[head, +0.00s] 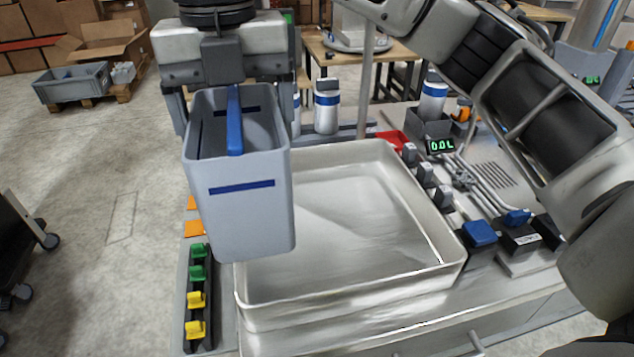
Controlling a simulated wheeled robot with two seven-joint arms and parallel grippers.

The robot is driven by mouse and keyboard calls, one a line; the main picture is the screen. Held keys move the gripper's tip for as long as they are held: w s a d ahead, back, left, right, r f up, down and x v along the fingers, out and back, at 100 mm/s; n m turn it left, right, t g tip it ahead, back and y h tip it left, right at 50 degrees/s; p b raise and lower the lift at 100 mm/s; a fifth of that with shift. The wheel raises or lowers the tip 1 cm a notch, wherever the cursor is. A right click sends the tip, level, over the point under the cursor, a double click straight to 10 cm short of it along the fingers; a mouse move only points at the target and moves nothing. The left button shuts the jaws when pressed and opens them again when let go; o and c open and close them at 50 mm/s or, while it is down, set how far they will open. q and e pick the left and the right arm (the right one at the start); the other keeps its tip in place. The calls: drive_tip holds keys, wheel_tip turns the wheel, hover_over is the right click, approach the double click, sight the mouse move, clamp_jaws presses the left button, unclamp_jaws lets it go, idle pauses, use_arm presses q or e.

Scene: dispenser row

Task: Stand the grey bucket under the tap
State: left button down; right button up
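The grey bucket (242,215), with blue bands and a blue handle (235,130), hangs roughly upright and slightly tilted at the left of the head view. It is in front of the left part of the white basin (350,287) and looks raised above it. My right gripper (230,86) is above and behind the bucket and appears shut on its handle; the fingertips are partly hidden. My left gripper is not in view. A thin upright grey pipe (367,85) stands behind the basin. I cannot tell whether it belongs to the tap; no spout shows clearly.
Green and yellow knobs (196,298) line the basin's left side. Dark knobs (426,173), a display (441,146) reading 0.0L and a blue button (480,232) are on its right. White bottles (327,107) stand behind. The basin's visible floor is empty.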

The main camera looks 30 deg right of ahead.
use_arm(q)
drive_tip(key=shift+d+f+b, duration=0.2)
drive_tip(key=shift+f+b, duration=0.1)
drive_tip(key=shift+b, duration=0.5)
use_arm(e)
drive_tip(key=w+d+f, duration=0.2)
drive_tip(key=d+f, duration=0.9)
drive_tip(key=shift+w+d+f, duration=0.15)
drive_tip(key=shift+w+f, duration=0.05)
drive_tip(key=shift+f, duration=0.2)
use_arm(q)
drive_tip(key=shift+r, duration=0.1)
use_arm(e)
drive_tip(key=shift+f, duration=0.1)
drive_tip(key=o, duration=1.9)
use_arm(q)
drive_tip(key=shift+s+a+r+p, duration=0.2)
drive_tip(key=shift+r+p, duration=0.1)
drive_tip(key=shift+p, duration=0.95)
use_arm(e)
wheel_tip(320, 180, up, 12)
drive_tip(key=shift+r, duration=0.1)
